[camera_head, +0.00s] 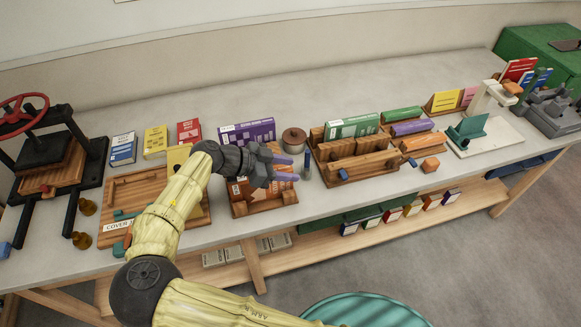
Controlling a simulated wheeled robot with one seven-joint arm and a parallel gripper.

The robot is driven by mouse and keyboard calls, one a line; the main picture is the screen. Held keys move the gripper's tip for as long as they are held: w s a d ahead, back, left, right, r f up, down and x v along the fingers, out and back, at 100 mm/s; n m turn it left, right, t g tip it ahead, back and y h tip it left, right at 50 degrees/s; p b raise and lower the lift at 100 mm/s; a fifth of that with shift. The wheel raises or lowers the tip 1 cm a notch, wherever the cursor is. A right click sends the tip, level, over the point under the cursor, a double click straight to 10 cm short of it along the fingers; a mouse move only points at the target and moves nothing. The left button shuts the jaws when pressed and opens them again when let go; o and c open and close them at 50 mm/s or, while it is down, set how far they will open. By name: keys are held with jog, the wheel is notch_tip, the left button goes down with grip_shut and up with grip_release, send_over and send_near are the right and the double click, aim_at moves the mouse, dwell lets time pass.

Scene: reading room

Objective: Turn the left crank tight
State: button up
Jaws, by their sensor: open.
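A wooden press with parallel bars (358,167) stands on the table at the middle right. Two small blue pieces show at its front, a left one (343,174) and a right one (412,162); they look like its crank handles, too small to tell how far they are turned. My gripper (294,168) is open, with its purple fingers pointing right. In the picture it is left of the press and apart from the left blue piece. A thin dark upright piece (307,165) appears just past the fingertips; I cannot tell whether they touch it.
A wooden stand with books (262,203) is below my gripper, and a round brown pot (294,139) is behind it. A black press with a red wheel (22,112) stands far left. The table's back strip is clear.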

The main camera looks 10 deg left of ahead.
jog(key=shift+w+d+f, duration=0.1)
jog(key=c, duration=0.7)
jog(key=d+f+g, duration=0.1)
jog(key=d, duration=0.2)
jog(key=w+d+f+g+y, duration=0.1)
jog(key=d, duration=0.2)
jog(key=w+d+f+g, duration=0.1)
jog(key=d+g, duration=0.1)
jog(key=d, duration=0.1)
jog(key=shift+w+d+n, duration=0.1)
jog(key=shift+d+n, duration=0.15)
jog(key=shift+n, duration=0.05)
grip_shut()
jog(key=d+f+n+g+y+p, duration=0.1)
jog(key=d+f+g+y+p, duration=0.2)
jog(key=d, duration=0.6)
jog(key=w+d+r+m+g+y+p, duration=0.1)
jog(key=w+d+r+y+p, duration=0.3)
jog(key=w+r+y, duration=0.6)
jog(key=shift+w+d+r+y, duration=0.35)
jog(key=shift+w+d+y, duration=0.1)
jog(key=shift+d, duration=0.5)
